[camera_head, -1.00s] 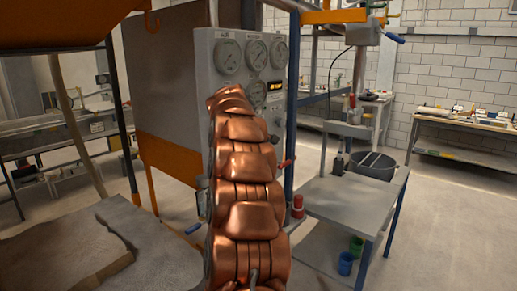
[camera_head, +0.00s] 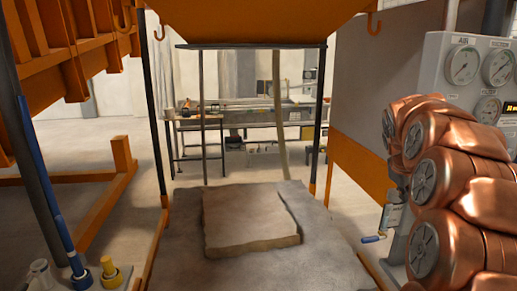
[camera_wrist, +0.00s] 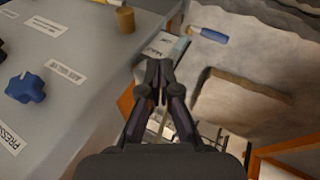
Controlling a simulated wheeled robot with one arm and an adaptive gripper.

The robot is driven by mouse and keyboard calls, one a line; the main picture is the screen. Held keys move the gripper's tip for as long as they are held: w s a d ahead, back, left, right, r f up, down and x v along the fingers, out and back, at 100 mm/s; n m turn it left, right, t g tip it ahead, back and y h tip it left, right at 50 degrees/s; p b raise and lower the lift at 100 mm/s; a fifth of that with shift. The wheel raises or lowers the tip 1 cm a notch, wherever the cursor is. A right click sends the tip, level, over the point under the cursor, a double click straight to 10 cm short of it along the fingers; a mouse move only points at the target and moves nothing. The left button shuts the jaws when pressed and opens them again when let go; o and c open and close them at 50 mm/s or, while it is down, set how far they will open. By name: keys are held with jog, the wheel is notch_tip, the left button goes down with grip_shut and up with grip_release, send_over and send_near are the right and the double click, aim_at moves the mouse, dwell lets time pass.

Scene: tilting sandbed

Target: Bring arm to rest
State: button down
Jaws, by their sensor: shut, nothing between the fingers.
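My gripper (camera_wrist: 158,72) shows in the wrist view with its dark fingers together and nothing visible between them. It points past the edge of a grey panel with a blue star knob (camera_wrist: 25,88) and labels. My copper-coloured arm (camera_head: 450,185) fills the right side of the head view, in front of the gauge panel (camera_head: 450,50).
A flat stone slab (camera_head: 250,220) lies on the grey sandbed (camera_head: 340,255) under an orange-framed hopper (camera_head: 250,20). A workbench (camera_head: 240,118) is behind. Concrete floor at left (camera_head: 100,150) is partly clear.

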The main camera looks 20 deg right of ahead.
jog(key=s+a+f+y, duration=0.1)
jog(key=s+a+f, duration=0.15)
jog(key=a, duration=0.55)
jog(key=s+a+f+g+y, duration=0.15)
jog(key=s+a, duration=0.25)
jog(key=a, duration=0.4)
jog(key=s+a+f+y, duration=0.1)
jog(key=s+a+f, duration=0.25)
jog(key=a, duration=0.45)
jog(key=s+a+f+g+y, duration=0.1)
jog(key=s+a+f, duration=0.2)
jog(key=s+a, duration=0.4)
jog(key=s+a+f+g+y, duration=0.1)
jog(key=s+a+f, duration=0.3)
jog(key=s, duration=0.9)
jog(key=a+g, duration=0.1)
jog(key=a, duration=0.2)
jog(key=shift+s+f+m, duration=0.2)
jog(key=shift+f+m, duration=0.05)
jog(key=shift+m, duration=0.15)
